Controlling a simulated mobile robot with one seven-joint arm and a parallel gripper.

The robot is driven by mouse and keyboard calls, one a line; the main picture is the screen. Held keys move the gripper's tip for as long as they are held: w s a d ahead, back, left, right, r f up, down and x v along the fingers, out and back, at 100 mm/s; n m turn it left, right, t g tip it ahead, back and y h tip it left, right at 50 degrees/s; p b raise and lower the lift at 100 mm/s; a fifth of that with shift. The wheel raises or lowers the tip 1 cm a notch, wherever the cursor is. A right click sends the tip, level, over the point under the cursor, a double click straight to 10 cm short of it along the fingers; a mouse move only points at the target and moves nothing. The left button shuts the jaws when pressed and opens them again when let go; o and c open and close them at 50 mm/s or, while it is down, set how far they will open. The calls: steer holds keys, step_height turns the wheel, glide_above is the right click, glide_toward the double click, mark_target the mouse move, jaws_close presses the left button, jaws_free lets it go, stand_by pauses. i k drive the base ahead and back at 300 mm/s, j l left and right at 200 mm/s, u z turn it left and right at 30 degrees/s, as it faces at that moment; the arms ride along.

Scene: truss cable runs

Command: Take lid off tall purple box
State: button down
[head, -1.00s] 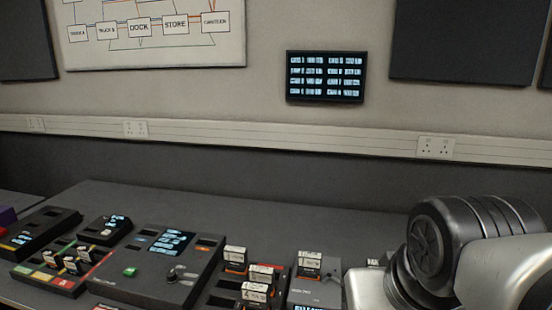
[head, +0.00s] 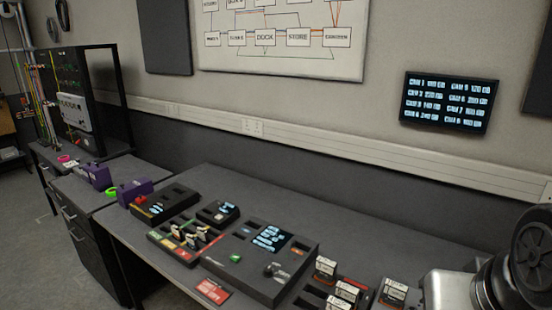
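Two purple boxes show at the left of the head view. One purple box (head: 98,177) is on the far bench section, and another (head: 135,191) is nearer, beside the black devices. Both are small in the picture, so I cannot tell which is taller or make out a lid on either. Part of my arm shows at the lower right corner. My gripper is out of the picture.
Black devices (head: 166,204) and a large console (head: 262,262) cover the near bench, with several white-topped blocks (head: 326,267) to the right. A bright green ring (head: 111,192) lies near the purple boxes. A dark rack with cables (head: 75,95) stands at far left. Floor (head: 35,255) is clear at left.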

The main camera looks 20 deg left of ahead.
mark_target(98, 167)
steer(key=u, duration=1.85)
steer(key=i+j+u, duration=0.2)
steer(key=i+u, duration=0.2)
steer(key=i, duration=0.2)
steer(key=i+j+u, duration=0.25)
steer(key=i, duration=0.5)
steer(key=i+u, duration=0.2)
steer(key=i, duration=2.1)
steer(key=i+z, duration=0.7)
steer(key=z, duration=0.15)
steer(key=i+j+z, duration=0.2)
steer(key=z, duration=0.25)
steer(key=i+z, duration=0.3)
steer(key=z, duration=0.15)
steer(key=i+j+z, duration=0.2)
steer(key=z, duration=0.3)
steer(key=i+j+z, duration=0.25)
steer(key=z, duration=0.2)
steer(key=i+j+z, duration=0.25)
steer(key=j, duration=0.1)
